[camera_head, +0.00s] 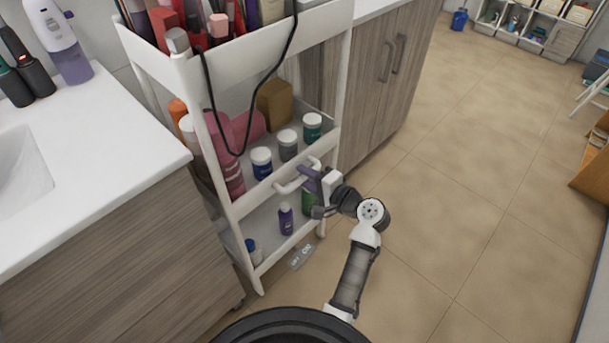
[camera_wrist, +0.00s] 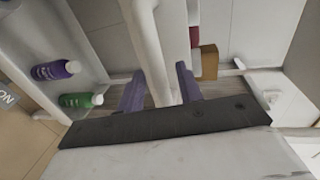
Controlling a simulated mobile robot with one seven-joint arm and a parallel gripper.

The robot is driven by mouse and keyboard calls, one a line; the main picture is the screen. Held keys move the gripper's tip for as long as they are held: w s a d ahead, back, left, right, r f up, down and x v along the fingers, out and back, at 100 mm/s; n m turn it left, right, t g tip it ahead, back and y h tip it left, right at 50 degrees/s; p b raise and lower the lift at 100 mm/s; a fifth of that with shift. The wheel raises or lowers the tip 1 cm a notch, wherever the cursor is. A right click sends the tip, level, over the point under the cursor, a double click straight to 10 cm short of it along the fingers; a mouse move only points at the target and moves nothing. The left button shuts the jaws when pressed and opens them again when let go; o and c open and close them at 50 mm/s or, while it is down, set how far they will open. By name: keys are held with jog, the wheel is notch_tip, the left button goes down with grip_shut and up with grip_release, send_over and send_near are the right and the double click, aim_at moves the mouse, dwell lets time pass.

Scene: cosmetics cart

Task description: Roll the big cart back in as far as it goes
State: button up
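The big cart is a tall white shelf cart (camera_head: 228,213) standing between two wood-fronted counters, loaded with cosmetics. A white handle bar (camera_head: 292,185) sticks out from its side at the middle shelf. My gripper (camera_head: 311,175) is at the right end of this handle. The exact contact is partly hidden by the gripper body.
The left counter (camera_head: 90,150) with a sink and the right wood cabinet (camera_head: 385,90) flank the cart. A black cable (camera_head: 240,150) hangs over the cart's front. Jars and bottles, such as a purple bottle (camera_head: 286,219), stand on its shelves. Tiled floor (camera_head: 460,190) to the right is free.

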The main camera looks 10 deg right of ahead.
aim_at(253, 137)
jog(key=shift+w+a+f, duration=0.1)
jog(key=shift+w+a, duration=0.3)
jog(key=shift+w, duration=0.05)
grip_shut()
jog(key=r+x, duration=0.1)
jog(key=x, duration=0.5)
jog(key=r+x, duration=0.1)
jog(key=x, duration=0.5)
jog(key=r+x, duration=0.2)
jog(key=x, duration=0.5)
jog(key=shift+w+a+b, duration=0.3)
jog(key=shift+b, duration=0.05)
jog(key=shift+w+a, duration=0.2)
jog(key=shift+w, duration=0.1)
jog(key=shift+r, duration=0.1)
jog(key=shift+w, duration=0.1)
